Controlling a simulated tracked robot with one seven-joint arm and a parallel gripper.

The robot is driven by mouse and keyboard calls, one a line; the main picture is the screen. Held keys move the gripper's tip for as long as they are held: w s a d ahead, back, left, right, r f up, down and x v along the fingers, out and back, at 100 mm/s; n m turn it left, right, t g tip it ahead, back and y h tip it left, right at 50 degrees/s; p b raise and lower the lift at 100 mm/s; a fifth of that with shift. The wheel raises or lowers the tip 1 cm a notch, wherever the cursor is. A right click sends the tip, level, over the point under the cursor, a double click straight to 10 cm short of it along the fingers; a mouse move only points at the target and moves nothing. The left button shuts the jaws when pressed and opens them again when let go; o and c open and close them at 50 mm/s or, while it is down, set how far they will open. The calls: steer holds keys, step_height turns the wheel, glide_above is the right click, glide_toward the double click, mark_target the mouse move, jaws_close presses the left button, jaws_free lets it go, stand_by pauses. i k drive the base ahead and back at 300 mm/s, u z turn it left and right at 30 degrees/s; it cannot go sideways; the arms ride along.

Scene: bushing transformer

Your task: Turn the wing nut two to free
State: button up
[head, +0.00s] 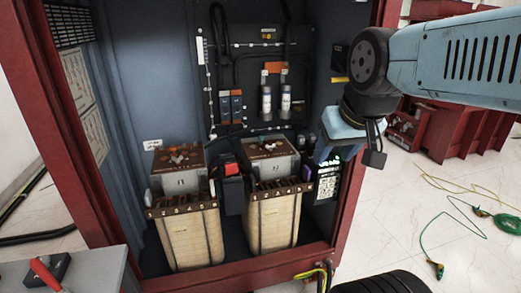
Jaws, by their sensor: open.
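Two bushing transformers stand side by side in the cabinet, the left one (190,235) and the right one (272,220). Each has a pale ribbed body and a grey block with a brown top plate, the left plate (180,158) and the right plate (267,145). Small fittings sit on both plates, but they are too small to tell which is wing nut two. My gripper (316,165) reaches in from the right and points down beside the right transformer's block. It is open; its fingertips are small and partly lost against the dark panel behind.
The cabinet's red frame (357,125) borders the opening on the right. A black box with a red top (231,175) stands between the transformers. Fuses and cables fill the back panel (262,80). A grey table (85,275) holds a red-handled tool (47,274). Green cable (424,235) lies on the floor.

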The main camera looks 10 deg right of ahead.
mark_target(270, 148)
steer(key=u, duration=0.05)
steer(key=k, duration=0.5)
steer(key=z, duration=0.35)
steer(key=i, duration=1.55)
steer(key=u, duration=0.45)
